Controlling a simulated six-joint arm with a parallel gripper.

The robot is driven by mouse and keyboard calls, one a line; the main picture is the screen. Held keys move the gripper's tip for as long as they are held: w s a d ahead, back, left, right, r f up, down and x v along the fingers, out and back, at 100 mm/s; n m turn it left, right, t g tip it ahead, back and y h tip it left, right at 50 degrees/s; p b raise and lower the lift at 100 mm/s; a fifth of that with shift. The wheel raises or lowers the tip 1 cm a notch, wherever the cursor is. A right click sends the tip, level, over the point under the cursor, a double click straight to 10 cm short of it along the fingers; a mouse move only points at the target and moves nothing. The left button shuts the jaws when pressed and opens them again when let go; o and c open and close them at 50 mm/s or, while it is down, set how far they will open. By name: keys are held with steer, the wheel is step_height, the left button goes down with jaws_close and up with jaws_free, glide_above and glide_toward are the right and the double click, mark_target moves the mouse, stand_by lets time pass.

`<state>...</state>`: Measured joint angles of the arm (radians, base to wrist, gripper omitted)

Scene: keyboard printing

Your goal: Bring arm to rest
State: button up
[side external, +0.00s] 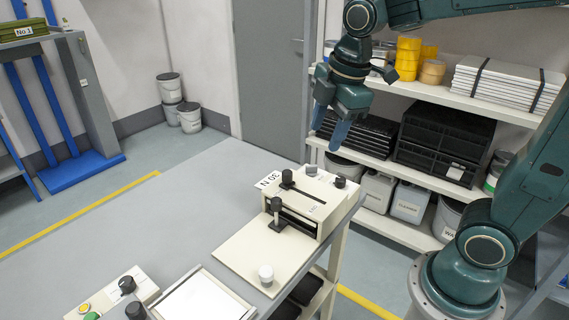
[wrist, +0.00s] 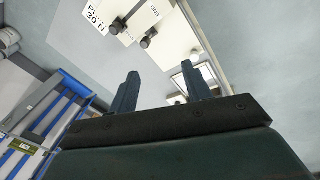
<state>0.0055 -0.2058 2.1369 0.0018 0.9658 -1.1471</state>
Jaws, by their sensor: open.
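My gripper (side external: 330,122) hangs in the air above the back right part of the grey table (side external: 130,222), fingers pointing down. In the wrist view its two fingers (wrist: 160,92) stand apart with nothing between them. In the side view the fingers partly overlap one another. Below my gripper, apart from it, is a cream machine (side external: 318,202) with black knobs. The machine also shows at the top of the wrist view (wrist: 140,22).
A cream plate with a white knob (side external: 266,273) lies before the machine. A framed white sheet (side external: 200,298) and a control box (side external: 112,294) are at the table's front. Shelves (side external: 440,98) with boxes and rolls stand behind. The table's left part is clear.

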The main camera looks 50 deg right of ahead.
steer(key=s+m+t, duration=0.2)
steer(key=s+m, duration=1)
steer(key=m, duration=0.1)
steer(key=shift+s+f+t, duration=0.15)
steer(key=shift+s+t, duration=0.2)
steer(key=shift+t, duration=0.05)
steer(key=shift+a, duration=0.1)
stand_by(1.0)
